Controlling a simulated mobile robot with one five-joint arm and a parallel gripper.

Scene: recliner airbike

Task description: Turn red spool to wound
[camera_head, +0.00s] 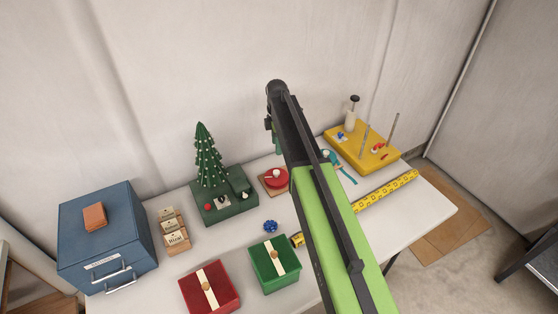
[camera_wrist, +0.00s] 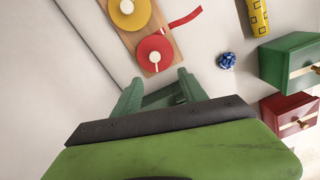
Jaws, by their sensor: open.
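The red spool (camera_wrist: 145,44) shows in the wrist view as a round disc with a pale handle (camera_wrist: 155,59). It sits on a wooden base (camera_wrist: 169,42) beside a yellow spool (camera_wrist: 120,19). A loose red ribbon (camera_wrist: 185,18) sticks out to the side of the base. My gripper (camera_wrist: 160,87) is open and empty, with its green fingers apart from the red spool. In the head view the red spool (camera_head: 277,176) is left of my arm, which hides the yellow spool and much of my gripper.
A blue bow (camera_head: 270,226) lies on the table. Green (camera_head: 274,283) and red (camera_head: 214,298) boxes stand in front. A green base with a small tree (camera_head: 206,165) is at the left. A yellow board with rods (camera_head: 344,150) and a yellow roll (camera_head: 389,190) are at the right.

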